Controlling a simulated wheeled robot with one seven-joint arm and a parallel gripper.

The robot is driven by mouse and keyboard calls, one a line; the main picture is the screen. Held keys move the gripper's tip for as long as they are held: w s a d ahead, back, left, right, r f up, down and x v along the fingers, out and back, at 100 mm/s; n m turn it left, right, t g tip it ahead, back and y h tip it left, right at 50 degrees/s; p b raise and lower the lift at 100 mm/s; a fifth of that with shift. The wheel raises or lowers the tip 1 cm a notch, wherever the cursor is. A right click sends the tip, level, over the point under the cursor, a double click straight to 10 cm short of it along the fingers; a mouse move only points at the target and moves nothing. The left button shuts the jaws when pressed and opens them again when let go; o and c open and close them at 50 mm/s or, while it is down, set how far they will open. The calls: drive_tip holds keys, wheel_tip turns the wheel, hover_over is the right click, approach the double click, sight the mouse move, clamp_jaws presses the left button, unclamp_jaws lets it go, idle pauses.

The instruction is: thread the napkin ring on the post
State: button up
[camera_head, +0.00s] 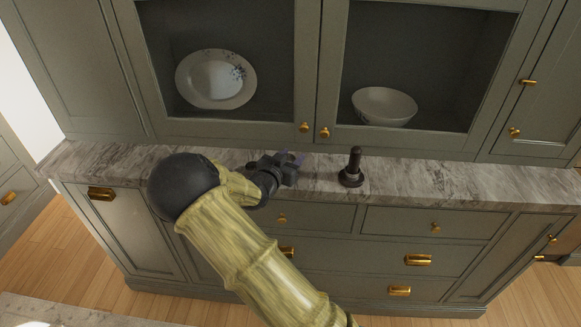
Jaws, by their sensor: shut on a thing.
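The post (354,161) is a dark upright peg on a round dark base. It stands on the marble counter, right of my gripper. My gripper (293,160) is over the counter, to the left of the post and apart from it. It is shut on a small purplish thing at its fingertips, most likely the napkin ring (299,158). Most of the ring is hidden by the fingers, so its shape and tilt cannot be told.
The marble counter (450,184) is narrow and clear right of the post. Cabinet doors with knobs rise close behind it. A plate (216,79) and a bowl (384,106) stand inside the cabinet. Drawers with brass pulls lie below the counter's front edge.

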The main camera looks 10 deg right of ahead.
wheel_tip(320, 180, up, 6)
drive_tip(key=shift+f, duration=0.1)
